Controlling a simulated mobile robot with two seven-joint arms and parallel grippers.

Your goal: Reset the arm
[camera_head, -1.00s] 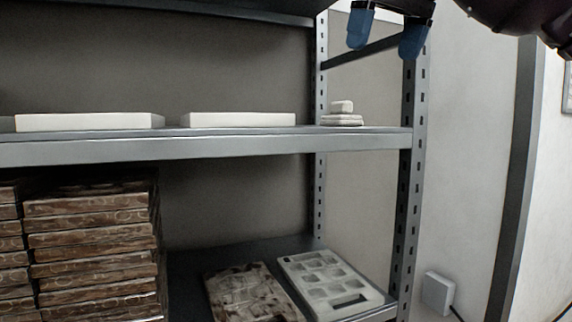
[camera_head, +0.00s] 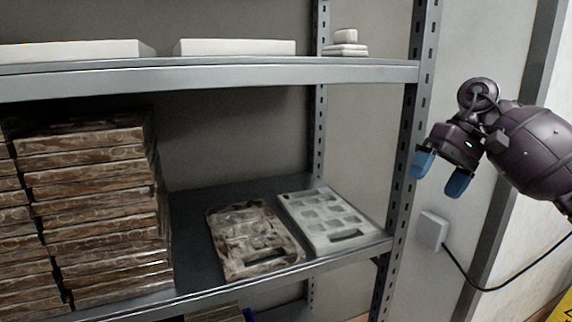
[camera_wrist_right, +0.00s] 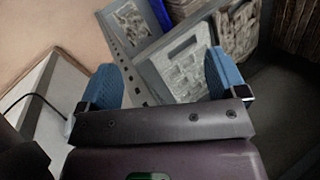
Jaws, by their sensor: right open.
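My right gripper (camera_head: 440,174) hangs in front of the shelf's right post in the head view. Its two blue fingers are apart and nothing is between them. In the right wrist view the open fingers (camera_wrist_right: 165,80) show with the shelf beyond them. My right arm comes in from the right edge. My left gripper is not in view.
A grey metal shelf (camera_head: 230,72) fills the left and middle. Its lower level holds a white mould (camera_head: 330,222), a brown-stained mould (camera_head: 252,240) and stacked brown moulds (camera_head: 95,210). White slabs (camera_head: 235,47) lie above. A white wall box (camera_head: 432,230) with a cable is at right.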

